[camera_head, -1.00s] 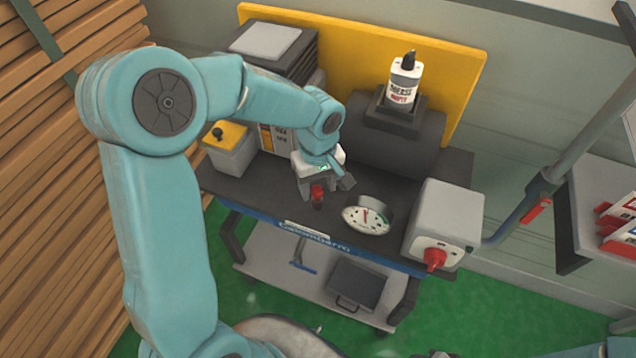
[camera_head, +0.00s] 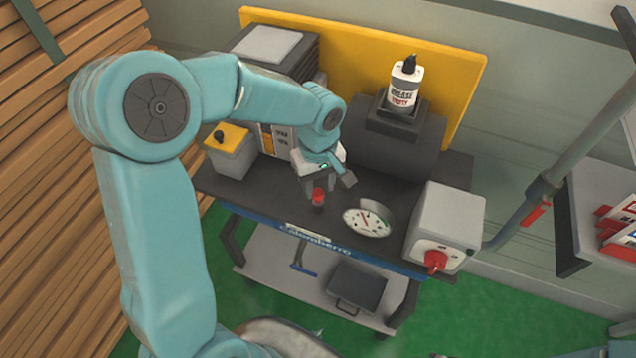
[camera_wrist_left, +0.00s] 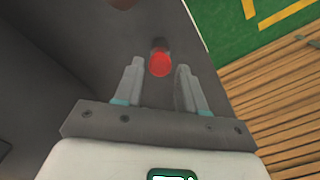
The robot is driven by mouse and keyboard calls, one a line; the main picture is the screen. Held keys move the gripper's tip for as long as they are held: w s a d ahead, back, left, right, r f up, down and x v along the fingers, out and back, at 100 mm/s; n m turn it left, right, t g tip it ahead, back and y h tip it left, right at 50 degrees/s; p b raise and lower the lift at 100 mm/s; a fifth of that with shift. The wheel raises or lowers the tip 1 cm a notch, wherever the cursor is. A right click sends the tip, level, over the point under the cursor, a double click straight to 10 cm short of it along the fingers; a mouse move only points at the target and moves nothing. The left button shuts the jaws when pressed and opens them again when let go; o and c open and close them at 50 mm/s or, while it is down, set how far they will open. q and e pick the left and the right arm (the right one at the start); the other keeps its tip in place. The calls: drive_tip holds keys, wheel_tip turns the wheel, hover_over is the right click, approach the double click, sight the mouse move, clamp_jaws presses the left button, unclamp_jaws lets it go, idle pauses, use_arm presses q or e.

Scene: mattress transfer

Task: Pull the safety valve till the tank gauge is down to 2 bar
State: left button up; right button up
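The safety valve, a small upright fitting with a red knob (camera_head: 318,197), stands near the front edge of the dark bench top. In the left wrist view the red knob (camera_wrist_left: 160,63) lies between and at the tips of the fingers, with a gap on each side. My left gripper (camera_head: 331,184) is open just behind and above the knob. My right gripper is out of view.
A grey box with a red rotary switch (camera_head: 436,261) stands at the bench's right end. A bottle (camera_head: 404,85) stands above the tank. A yellow-topped box (camera_head: 226,150) is at left. The lower shelf holds a dark case (camera_head: 358,286).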

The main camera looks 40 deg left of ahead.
sight(318, 193)
use_arm(q)
drive_tip(key=shift+o, duration=0.6)
drive_tip(key=shift+r, duration=0.35)
wheel_tip(318, 193, up, 16)
drive_tip(key=shift+f, duration=0.15)
drive_tip(key=shift+s, duration=0.1)
